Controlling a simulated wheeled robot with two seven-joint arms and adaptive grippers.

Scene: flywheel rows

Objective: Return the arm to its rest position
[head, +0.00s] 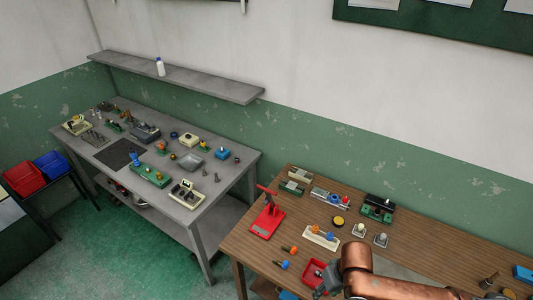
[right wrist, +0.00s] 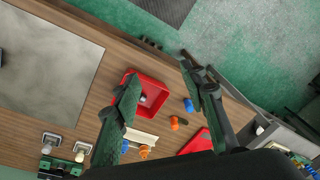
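My right gripper (head: 324,284) is at the bottom of the head view, over the front part of the wooden table (head: 262,243), with my copper-coloured arm coming in from the right. In the right wrist view its two green-padded fingers (right wrist: 160,70) stand wide apart with nothing held between them. A small red tray (right wrist: 155,91) lies below the fingers on the table, with a small part inside; in the head view (head: 309,272) it is partly hidden by the gripper. My left gripper and left arm do not show in either view.
A red press-like stand (head: 267,217), a cream holder (head: 321,238) with knobs and blue and orange knobs (head: 281,265) stand near the gripper. A grey workbench (head: 121,177) with many parts is at left. A grey mat (right wrist: 45,62) lies on the table.

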